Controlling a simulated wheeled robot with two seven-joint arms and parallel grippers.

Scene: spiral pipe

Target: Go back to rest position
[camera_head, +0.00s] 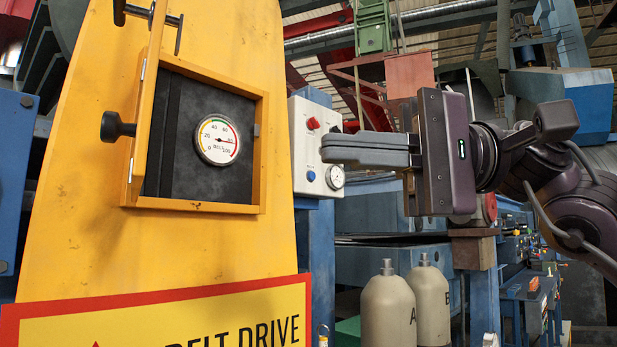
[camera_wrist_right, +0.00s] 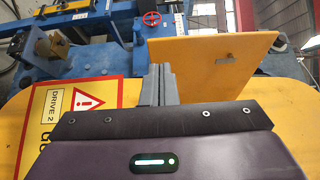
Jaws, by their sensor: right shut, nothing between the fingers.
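My right gripper (camera_head: 328,150) is shut and empty in the head view, its grey fingers pointing left in front of the white control box (camera_head: 305,165). In the right wrist view its fingers (camera_wrist_right: 159,70) are together with nothing between them. The yellow machine housing (camera_head: 110,240) has a recessed box with its hinged yellow door (camera_head: 140,130) open. A round gauge (camera_head: 217,140) shows inside the recess. The open yellow door also shows in the right wrist view (camera_wrist_right: 205,70), just beyond and right of the fingers. My left gripper is in neither view.
A yellow and red belt drive sign (camera_head: 170,315) is at the bottom left. Two beige cylinders, A (camera_head: 388,305) and B (camera_head: 432,300), stand below my right gripper. A blue post (camera_head: 315,250) stands under the control box. A red valve wheel (camera_wrist_right: 152,19) is at the back.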

